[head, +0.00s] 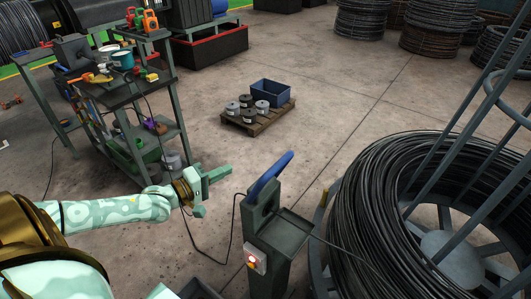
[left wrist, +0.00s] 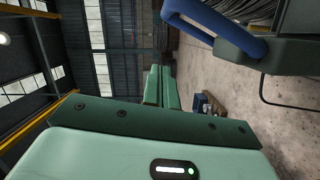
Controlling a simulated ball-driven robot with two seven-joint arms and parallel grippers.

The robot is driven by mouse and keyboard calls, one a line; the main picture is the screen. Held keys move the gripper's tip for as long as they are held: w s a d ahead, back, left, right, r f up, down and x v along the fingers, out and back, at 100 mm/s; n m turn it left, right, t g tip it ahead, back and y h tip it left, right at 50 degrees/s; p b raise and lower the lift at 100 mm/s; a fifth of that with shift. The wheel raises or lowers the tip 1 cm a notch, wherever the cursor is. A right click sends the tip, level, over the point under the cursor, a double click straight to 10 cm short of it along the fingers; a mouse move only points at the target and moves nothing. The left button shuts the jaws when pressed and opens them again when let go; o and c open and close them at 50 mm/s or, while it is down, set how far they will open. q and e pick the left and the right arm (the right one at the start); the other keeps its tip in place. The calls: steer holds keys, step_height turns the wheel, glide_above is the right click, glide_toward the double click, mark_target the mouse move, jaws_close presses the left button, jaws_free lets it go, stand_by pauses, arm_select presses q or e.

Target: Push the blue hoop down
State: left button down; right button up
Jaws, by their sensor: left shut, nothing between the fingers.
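The blue hoop (head: 269,177) stands up at a slant on top of a dark green post (head: 272,244) in the head view. It also shows at the top of the left wrist view (left wrist: 172,14), partly cut off by the frame edge. My left gripper (head: 227,171) is to the left of the hoop, with a gap between them. Its fingers (left wrist: 162,88) are together and empty in the left wrist view. My right gripper is not in view.
A large coil of black wire (head: 365,205) in a metal frame stands right of the post. A tool cart (head: 120,95) is at the left. A pallet (head: 257,121) with spools and a blue crate (head: 270,93) lies behind. A cable runs along the floor beside the post.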

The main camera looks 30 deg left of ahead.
mark_target(270, 177)
arm_select(q)
steer(key=shift+f, duration=0.1)
steer(key=w+d+f, duration=0.1)
steer(key=w+d, duration=0.6)
steer(key=w, duration=0.2)
steer(key=shift+f, duration=0.2)
stand_by(0.3)
